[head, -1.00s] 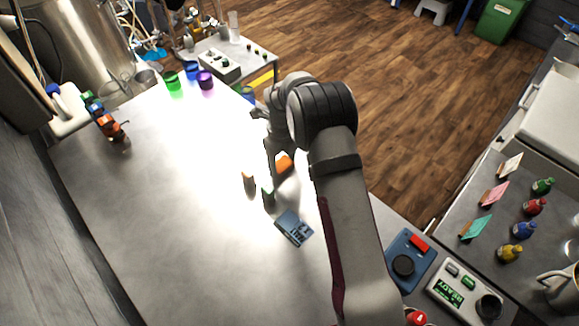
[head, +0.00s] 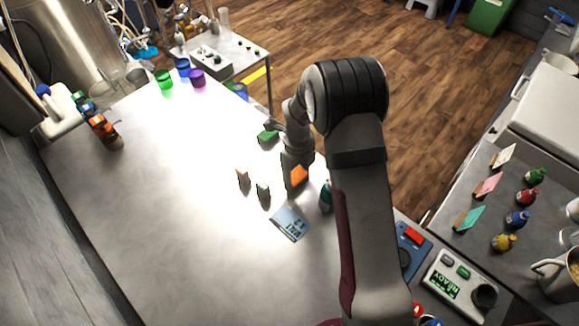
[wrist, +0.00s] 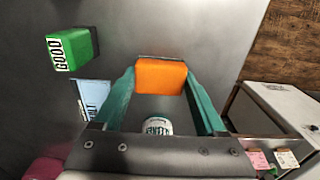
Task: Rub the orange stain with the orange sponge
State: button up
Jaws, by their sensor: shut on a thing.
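The orange sponge (head: 299,176) is at the end of my arm over the grey worktop (head: 160,210). In the wrist view the orange sponge (wrist: 161,76) sits between the two teal fingers of my gripper (wrist: 162,88), which is shut on it. I cannot tell whether the sponge touches the worktop. I do not see an orange stain; the sponge and my arm hide part of the worktop.
A green block (head: 267,137) lies behind my gripper. Two small upright blocks (head: 242,176) (head: 263,192) and a blue card (head: 290,223) are left and in front. A teal item (head: 326,197) stands close to my arm.

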jog(key=shift+s+d, duration=0.9)
notch_tip(320, 180, up, 8)
jog(key=shift+r, duration=0.1)
